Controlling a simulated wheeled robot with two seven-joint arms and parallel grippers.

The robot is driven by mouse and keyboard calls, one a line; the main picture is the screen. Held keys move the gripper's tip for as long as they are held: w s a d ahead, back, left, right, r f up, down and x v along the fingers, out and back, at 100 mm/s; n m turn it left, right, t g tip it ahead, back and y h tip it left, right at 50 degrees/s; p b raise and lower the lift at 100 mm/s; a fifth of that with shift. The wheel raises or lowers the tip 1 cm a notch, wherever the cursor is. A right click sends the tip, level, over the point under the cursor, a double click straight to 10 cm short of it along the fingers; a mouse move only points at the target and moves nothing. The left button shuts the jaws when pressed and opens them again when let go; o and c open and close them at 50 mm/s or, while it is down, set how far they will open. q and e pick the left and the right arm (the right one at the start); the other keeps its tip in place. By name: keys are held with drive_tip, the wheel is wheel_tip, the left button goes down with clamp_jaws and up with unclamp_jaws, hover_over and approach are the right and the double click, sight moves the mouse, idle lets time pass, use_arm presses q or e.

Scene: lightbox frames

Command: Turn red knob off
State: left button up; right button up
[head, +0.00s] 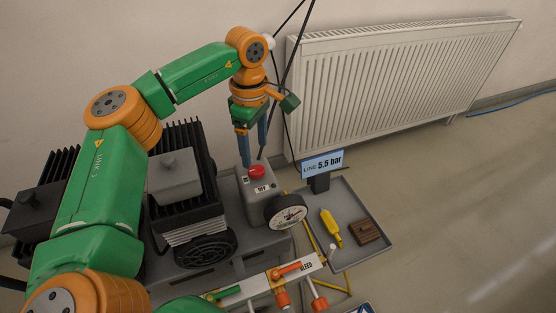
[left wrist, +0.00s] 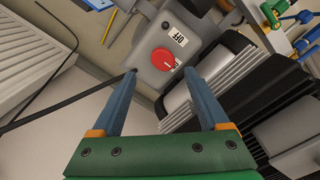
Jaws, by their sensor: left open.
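The red knob (head: 257,171) is round and sits on top of a grey box (head: 258,205). A white OFF label (head: 263,188) lies beside it. In the left wrist view the red knob (left wrist: 163,60) shows a pale mark, and the OFF label (left wrist: 180,40) is above and right of it. My left gripper (head: 254,157) points down over the box with its blue fingers apart. In the left wrist view my left gripper (left wrist: 160,72) is open and empty, its fingertips appearing either side of the knob's lower part. Contact with the knob cannot be told. My right gripper is not in view.
A black finned machine (head: 185,190) stands to the left. A radiator (head: 400,80) is behind.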

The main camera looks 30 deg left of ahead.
sight(256, 169)
use_arm(q)
drive_tip(key=f, duration=0.1)
drive_tip(key=f+b, duration=0.1)
drive_tip(key=f, duration=0.3)
drive_tip(key=shift+s, duration=0.35)
drive_tip(key=shift+f, duration=0.25)
drive_tip(key=shift+w, duration=0.1)
clamp_jaws()
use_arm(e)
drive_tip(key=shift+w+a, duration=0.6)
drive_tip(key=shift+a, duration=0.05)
